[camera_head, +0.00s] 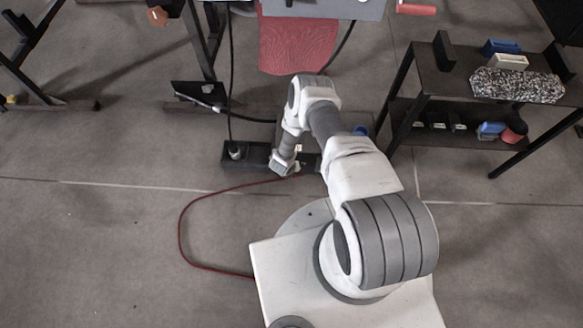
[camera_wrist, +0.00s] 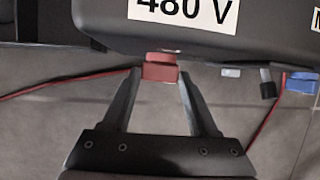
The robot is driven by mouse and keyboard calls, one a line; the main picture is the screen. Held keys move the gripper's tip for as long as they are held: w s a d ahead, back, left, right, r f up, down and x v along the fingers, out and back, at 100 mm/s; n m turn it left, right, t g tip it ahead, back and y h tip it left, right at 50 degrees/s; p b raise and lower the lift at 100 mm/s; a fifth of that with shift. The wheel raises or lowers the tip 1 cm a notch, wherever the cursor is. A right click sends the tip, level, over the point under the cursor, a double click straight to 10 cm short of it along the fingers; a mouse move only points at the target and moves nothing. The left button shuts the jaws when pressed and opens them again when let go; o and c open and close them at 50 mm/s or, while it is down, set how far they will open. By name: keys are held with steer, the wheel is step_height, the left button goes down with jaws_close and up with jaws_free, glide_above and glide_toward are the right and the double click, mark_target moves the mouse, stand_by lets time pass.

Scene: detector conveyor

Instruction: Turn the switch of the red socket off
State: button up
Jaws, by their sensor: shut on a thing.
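In the wrist view a dark box (camera_wrist: 215,38) with a white "480 V" label (camera_wrist: 183,8) fills the top. A red block (camera_wrist: 160,68), which looks like part of the red socket, sticks out from the box's lower edge. My gripper (camera_wrist: 160,75) has its two fingertips on either side of the red block, closed on it. I cannot make out the switch's on or off position. In the head view my arm reaches down to the low dark box (camera_head: 237,152) on the floor, and my wrist hides the contact.
A blue block (camera_wrist: 302,83) and a dark knob (camera_wrist: 267,88) sit right of the red block. A red cable (camera_head: 182,226) loops over the floor.

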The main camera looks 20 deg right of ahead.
steer(key=shift+w+a+f+n+g+h, duration=0.1)
steer(key=shift+a+n+g+h, duration=0.15)
steer(key=shift+h, duration=0.5)
steer(key=shift+w+a+n+g+h, duration=0.15)
steer(key=shift+a+g+h, duration=0.1)
steer(key=shift+h, duration=1.1)
steer(key=o, duration=1.4)
steer(key=shift+s, duration=0.1)
steer(key=p+v, duration=0.3)
steer(key=v, duration=0.5)
steer(key=p+v, duration=0.3)
steer(key=v, duration=0.6)
steer(key=shift+a, duration=0.2)
